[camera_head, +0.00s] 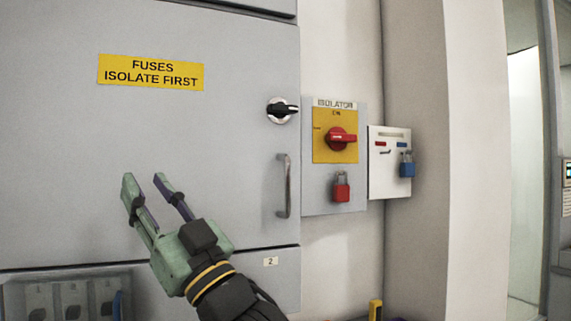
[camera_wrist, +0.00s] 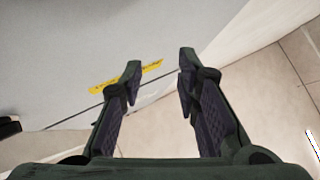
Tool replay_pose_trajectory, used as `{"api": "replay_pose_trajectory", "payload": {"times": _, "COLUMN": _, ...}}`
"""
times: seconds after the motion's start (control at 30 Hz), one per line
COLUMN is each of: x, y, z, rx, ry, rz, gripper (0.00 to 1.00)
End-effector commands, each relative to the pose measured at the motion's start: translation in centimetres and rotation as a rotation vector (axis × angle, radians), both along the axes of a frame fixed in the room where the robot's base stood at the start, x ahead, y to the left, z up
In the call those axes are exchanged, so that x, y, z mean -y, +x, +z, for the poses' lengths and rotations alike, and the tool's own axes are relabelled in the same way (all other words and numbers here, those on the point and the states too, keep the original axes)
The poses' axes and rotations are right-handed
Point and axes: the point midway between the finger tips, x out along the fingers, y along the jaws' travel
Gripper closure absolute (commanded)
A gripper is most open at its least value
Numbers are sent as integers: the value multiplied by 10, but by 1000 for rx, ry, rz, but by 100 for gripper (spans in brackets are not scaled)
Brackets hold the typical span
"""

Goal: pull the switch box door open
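The grey switch box door (camera_head: 225,135) fills the left of the head view and looks closed. It bears a yellow label reading "FUSES ISOLATE FIRST" (camera_head: 150,72). A black rotary knob (camera_head: 282,110) sits near its right edge, with a vertical metal handle (camera_head: 283,187) below. My gripper (camera_head: 144,178) is in front of the door's lower part, left of the handle and apart from it. Its fingers point up and to the left. In the wrist view my gripper (camera_wrist: 160,65) is open, with nothing between its fingers. The handle cannot be made out clearly there.
Right of the door is an isolator panel (camera_head: 308,185) with a red rotary switch (camera_head: 340,138) and a red padlock (camera_head: 341,187). A white board (camera_head: 389,180) with a blue padlock (camera_head: 407,165) hangs beside it. Tiled floor (camera_wrist: 265,90) shows in the wrist view.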

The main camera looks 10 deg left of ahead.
Motion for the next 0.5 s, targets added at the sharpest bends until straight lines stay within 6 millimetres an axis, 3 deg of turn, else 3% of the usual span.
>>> {"api": "replay_pose_trajectory", "payload": {"times": 0.03, "x": 21, "y": 24, "z": 11, "rx": -34, "ry": -53, "rz": -46, "gripper": 70}}
{"api": "replay_pose_trajectory", "payload": {"times": 0.1, "x": 48, "y": 51, "z": 17, "rx": -101, "ry": -128, "rz": -90, "gripper": 70}}
{"api": "replay_pose_trajectory", "payload": {"times": 0.23, "x": 107, "y": 87, "z": 27, "rx": -236, "ry": -262, "rz": -175, "gripper": 70}}
{"api": "replay_pose_trajectory", "payload": {"times": 0.4, "x": 182, "y": 101, "z": 33, "rx": -412, "ry": -400, "rz": -273, "gripper": 70}}
{"api": "replay_pose_trajectory", "payload": {"times": 0.5, "x": 213, "y": 99, "z": 34, "rx": -493, "ry": -455, "rz": -312, "gripper": 70}}
